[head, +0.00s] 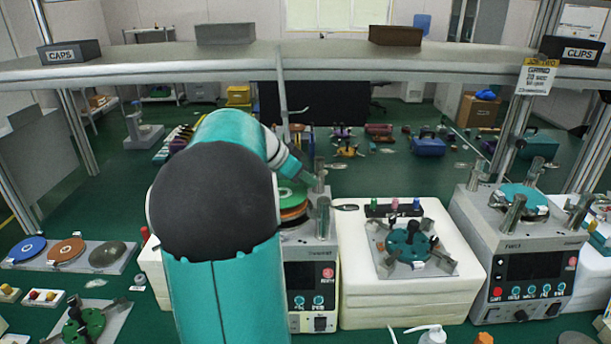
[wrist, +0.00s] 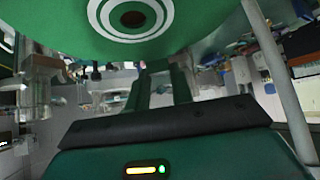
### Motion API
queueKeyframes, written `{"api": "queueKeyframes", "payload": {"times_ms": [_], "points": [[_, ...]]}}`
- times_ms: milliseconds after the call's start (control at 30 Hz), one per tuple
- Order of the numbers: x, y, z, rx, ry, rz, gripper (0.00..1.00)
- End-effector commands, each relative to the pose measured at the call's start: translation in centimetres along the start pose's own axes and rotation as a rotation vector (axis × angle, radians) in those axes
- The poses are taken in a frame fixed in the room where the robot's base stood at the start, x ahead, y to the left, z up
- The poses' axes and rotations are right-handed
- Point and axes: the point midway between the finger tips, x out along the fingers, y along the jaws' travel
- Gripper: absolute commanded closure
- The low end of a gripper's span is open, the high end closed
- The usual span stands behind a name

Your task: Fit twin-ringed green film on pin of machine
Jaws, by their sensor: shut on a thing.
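The green film with two white rings around a dark central hole fills the top of the wrist view (wrist: 190,30). My gripper (wrist: 160,70) is shut on its near edge. In the head view the green film (head: 292,192) shows in part beside my arm, over the top of the middle machine (head: 322,250). An orange-brown disc (head: 294,212) lies below it there. My arm covers the left of that machine, and its pin is hidden. I cannot tell whether the film touches the disc or is around the pin.
Metal posts (head: 323,216) stand on the machine's right side. A white block with a teal-topped fixture (head: 408,244) is to the right, then another machine (head: 520,250). Blue, orange and grey discs (head: 67,250) lie on a tray at left. A shelf (head: 230,60) spans the back.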

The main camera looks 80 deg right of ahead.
Motion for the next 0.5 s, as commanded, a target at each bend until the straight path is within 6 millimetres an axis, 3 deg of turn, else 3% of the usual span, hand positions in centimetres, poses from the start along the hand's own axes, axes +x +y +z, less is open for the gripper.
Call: {"api": "queueKeyframes", "payload": {"times_ms": [500], "points": [[0.81,-0.02,0.85,0.0,0.0,0.0,0.99]]}}
